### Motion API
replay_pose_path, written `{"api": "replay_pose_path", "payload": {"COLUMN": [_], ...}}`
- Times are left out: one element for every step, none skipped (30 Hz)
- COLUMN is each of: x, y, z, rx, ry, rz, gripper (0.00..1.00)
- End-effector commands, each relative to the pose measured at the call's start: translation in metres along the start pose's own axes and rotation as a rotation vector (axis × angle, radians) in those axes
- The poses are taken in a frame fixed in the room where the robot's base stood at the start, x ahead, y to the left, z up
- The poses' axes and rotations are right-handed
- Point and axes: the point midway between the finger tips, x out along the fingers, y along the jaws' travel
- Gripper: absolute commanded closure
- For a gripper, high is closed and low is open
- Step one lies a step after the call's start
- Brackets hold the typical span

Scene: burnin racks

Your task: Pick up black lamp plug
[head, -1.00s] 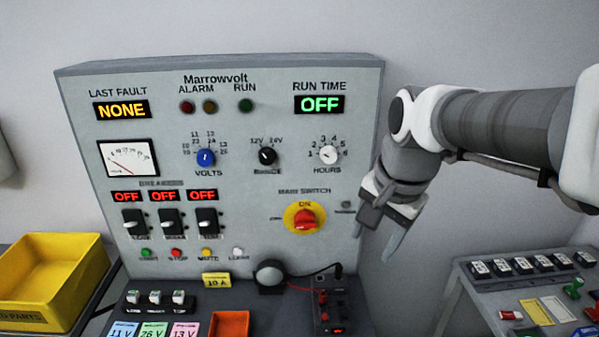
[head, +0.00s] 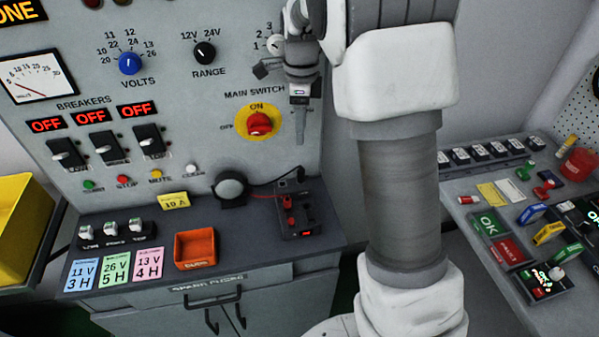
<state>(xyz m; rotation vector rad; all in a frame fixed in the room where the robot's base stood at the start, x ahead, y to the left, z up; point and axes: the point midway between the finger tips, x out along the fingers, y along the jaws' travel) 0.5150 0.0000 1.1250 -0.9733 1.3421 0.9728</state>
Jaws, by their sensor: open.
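A small black plug-like piece (head: 301,174) shows at the back of the dark box with red terminals (head: 298,213), at the end of a thin cable. The cable runs left toward a round lamp-like unit (head: 230,187) on the bench. The piece is too small for me to be sure it is the black lamp plug. My gripper (head: 299,125) is open, with its fingers pointing down, in front of the panel just right of the main switch (head: 260,123). It is above the box and apart from it. The fingers are seen nearly edge-on, and nothing shows between them.
The upright panel (head: 200,90) stands behind the bench. An orange bin (head: 195,249), colored cards (head: 115,268) and small switches (head: 111,231) lie to the left. A yellow bin (head: 18,235) stands at far left. A second bench (head: 470,212) with several parts is at right. My arm hides the middle right.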

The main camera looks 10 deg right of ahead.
Motion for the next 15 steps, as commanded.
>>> {"api": "replay_pose_path", "payload": {"x": [0.014,0.020,0.029,0.036,0.043,0.051,0.057,0.063,0.071,0.075,0.080,0.085,0.088,0.091,0.093], "y": [0.001,0.001,0.001,0.001,0.001,0.001,0.001,0.001,0.001,0.001,0.001,0.001,0.000,0.000,0.000], "z": [-0.001,-0.001,-0.001,-0.001,-0.001,-0.001,-0.001,-0.001,-0.001,-0.001,-0.001,-0.001,-0.001,-0.001,-0.001], "rx": [0.001,0.001,0.001,0.001,0.001,0.000,0.000,-0.001,-0.001,-0.001,-0.001,-0.001,-0.001,-0.002,-0.002], "ry": [0.002,0.002,0.001,0.002,0.002,0.001,0.001,0.001,0.002,0.001,0.001,0.001,0.001,0.000,0.000], "rz": [0.006,0.007,0.005,0.006,0.006,0.005,0.005,0.005,0.005,0.004,0.003,0.003,0.002,0.002,0.002], "gripper": [0.40,0.40,0.40,0.40,0.40,0.40,0.40,0.40,0.40,0.40,0.40,0.40,0.40,0.40,0.40]}}
